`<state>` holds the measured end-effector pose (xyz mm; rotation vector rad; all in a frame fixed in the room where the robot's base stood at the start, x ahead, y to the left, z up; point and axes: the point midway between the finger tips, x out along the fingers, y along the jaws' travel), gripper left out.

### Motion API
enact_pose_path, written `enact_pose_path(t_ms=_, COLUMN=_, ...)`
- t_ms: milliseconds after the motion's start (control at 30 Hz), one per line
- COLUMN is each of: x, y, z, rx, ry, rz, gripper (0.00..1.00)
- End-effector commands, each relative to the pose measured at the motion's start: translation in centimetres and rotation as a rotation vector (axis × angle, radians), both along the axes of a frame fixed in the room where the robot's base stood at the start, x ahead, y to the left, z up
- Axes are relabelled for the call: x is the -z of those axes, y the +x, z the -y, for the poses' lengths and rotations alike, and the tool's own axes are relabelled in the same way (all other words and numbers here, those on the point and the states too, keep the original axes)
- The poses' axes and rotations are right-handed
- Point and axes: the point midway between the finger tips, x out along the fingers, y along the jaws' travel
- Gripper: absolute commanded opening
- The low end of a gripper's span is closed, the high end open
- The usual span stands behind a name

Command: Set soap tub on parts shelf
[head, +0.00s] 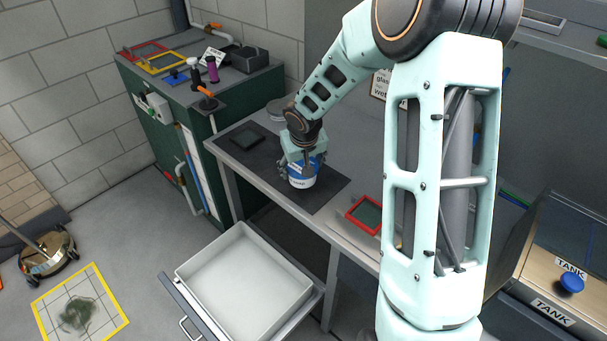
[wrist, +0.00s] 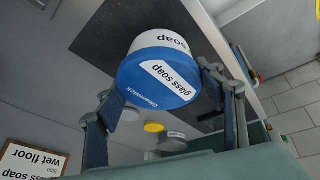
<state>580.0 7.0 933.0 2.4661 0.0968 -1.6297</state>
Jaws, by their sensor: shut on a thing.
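The soap tub (head: 302,181) is white with a blue lid and shows low in my gripper (head: 301,168), over the dark mat on the grey bench. In the wrist view the tub (wrist: 158,78) sits between the two fingers of my gripper (wrist: 160,88), its lid lettered "glass soap" facing the camera. The gripper is shut on it. Whether the tub's base touches the mat cannot be told. A grey shelf (head: 560,42) shows at the upper right; no label on it is readable, so I cannot tell if it is the parts shelf.
An open white drawer (head: 245,280) juts out below. A green cabinet (head: 170,120) stands left. My arm hides part of the bench.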

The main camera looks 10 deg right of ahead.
Motion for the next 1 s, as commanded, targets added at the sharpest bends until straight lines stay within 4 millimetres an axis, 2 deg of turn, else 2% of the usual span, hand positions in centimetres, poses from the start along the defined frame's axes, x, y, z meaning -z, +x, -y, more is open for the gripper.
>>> enact_pose_path(t_ms=100, x=1.1, y=0.6, z=0.6, rx=0.001, ry=0.001, rz=-0.001, gripper=0.29)
enact_pose_path(t_ms=200, x=2.9, y=0.5, z=0.5, rx=-0.002, ry=-0.001, rz=-0.002, gripper=0.29)
enact_pose_path(t_ms=300, x=3.8, y=0.6, z=0.6, rx=-0.001, ry=0.0, rz=0.0, gripper=0.29)
enact_pose_path(t_ms=733, x=4.4, y=0.6, z=0.6, rx=0.0, ry=-0.001, rz=0.001, gripper=0.29)
enact_pose_path(t_ms=767, x=4.4, y=0.5, z=0.6, rx=0.0, ry=0.0, rz=0.0, gripper=0.65)
enact_pose_path(t_ms=900, x=4.3, y=0.5, z=0.6, rx=0.0, ry=0.0, rz=0.0, gripper=0.8)
enact_pose_path(t_ms=1000, x=4.3, y=0.5, z=0.6, rx=0.0, ry=0.0, rz=0.0, gripper=0.8)
